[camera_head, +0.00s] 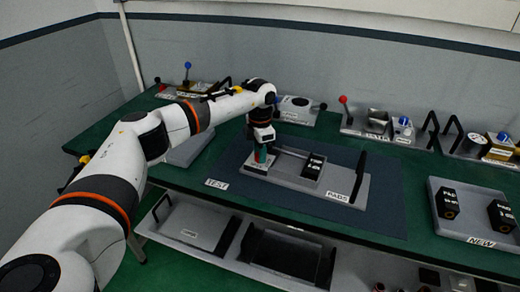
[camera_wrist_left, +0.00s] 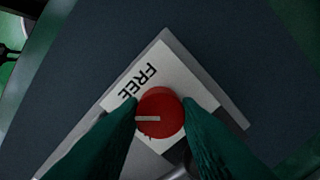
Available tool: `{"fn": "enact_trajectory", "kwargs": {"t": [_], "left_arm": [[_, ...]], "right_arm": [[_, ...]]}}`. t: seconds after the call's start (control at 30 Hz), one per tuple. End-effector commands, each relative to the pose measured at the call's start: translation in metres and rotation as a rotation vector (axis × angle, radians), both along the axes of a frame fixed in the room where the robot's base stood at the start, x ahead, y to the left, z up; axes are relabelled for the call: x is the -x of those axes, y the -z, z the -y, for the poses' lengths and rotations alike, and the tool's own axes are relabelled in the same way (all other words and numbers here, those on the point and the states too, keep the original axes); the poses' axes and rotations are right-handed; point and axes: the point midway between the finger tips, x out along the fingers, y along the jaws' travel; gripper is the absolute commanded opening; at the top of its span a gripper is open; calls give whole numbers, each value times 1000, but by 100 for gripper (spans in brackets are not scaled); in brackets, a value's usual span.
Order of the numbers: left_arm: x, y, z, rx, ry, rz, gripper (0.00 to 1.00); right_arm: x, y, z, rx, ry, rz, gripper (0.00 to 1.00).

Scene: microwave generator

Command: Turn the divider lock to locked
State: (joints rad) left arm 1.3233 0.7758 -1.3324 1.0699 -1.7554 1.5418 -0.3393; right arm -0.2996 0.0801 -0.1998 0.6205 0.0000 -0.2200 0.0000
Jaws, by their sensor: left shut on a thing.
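The divider lock is a red round knob (camera_wrist_left: 160,114) on a white plate (camera_wrist_left: 185,80) marked FREE. A pale line on the knob points to the left of the wrist picture, below the word FREE. My left gripper (camera_wrist_left: 163,128) has its green fingers on both sides of the knob, shut on it. In the head view my left gripper (camera_head: 262,158) points down at the left end of the grey tray (camera_head: 285,181) on the dark mat. The knob is hidden there by the fingers. Any other word on the plate is hidden. My right gripper is not in view.
A black block (camera_head: 314,166) sits in the tray, with a black upright handle (camera_head: 360,175) at its right. Another grey tray (camera_head: 472,231) labelled NEW holds black blocks. Lever and knob fixtures line the back of the green bench. The dark mat (camera_head: 385,205) has bare room.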

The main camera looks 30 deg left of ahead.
Motion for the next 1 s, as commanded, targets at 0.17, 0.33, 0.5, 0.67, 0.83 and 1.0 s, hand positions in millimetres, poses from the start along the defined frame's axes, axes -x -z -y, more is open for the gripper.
{"fn": "enact_trajectory", "kwargs": {"t": [0.17, 0.33, 0.5, 0.67, 0.83, 1.0], "left_arm": [[0, -2, 0, 1, -168, 0, 7], [0, -2, 0, 0, -329, 1, 7], [0, -2, 0, 1, -480, 0, 7], [0, -2, 0, 1, -602, 0, 7], [0, -1, 0, 1, -700, 0, 7], [0, -1, 0, 0, -763, 1, 7]], "right_arm": [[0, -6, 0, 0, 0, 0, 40], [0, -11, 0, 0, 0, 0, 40], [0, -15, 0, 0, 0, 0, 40], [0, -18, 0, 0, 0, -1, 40], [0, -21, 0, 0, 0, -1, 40], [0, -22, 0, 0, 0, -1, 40]]}}
